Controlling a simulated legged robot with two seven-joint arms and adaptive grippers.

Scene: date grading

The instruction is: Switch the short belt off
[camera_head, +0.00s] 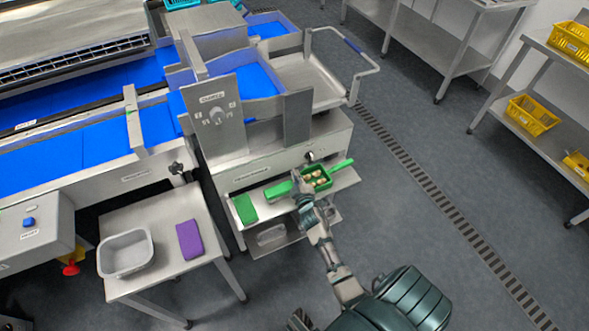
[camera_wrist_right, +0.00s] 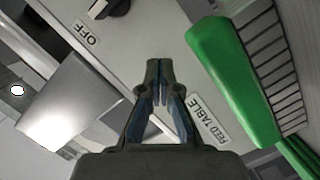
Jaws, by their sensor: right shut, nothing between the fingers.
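A black rotary knob (camera_head: 310,156) sits on the front of the steel cabinet (camera_head: 262,168). In the right wrist view, part of a black knob (camera_wrist_right: 108,8) shows at the top edge beside a label reading OFF (camera_wrist_right: 87,39); where it points is unclear. A label reading FEED TABLE (camera_wrist_right: 208,119) is on the same panel. My right gripper (camera_head: 297,178) is in front of the cabinet, below the knob and apart from it. In the wrist view its fingers (camera_wrist_right: 159,72) are shut and empty. My left gripper is not recognisable in view. A short blue belt section (camera_head: 252,82) lies behind an upright dial plate (camera_head: 216,116).
A green brush (camera_wrist_right: 235,75) is close right of my fingers in the wrist view. A green box of dates (camera_head: 317,182) and a green block (camera_head: 245,208) are on the cabinet's shelf. A side table (camera_head: 160,225) holds a grey tub (camera_head: 125,254) and purple cloth (camera_head: 189,240).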

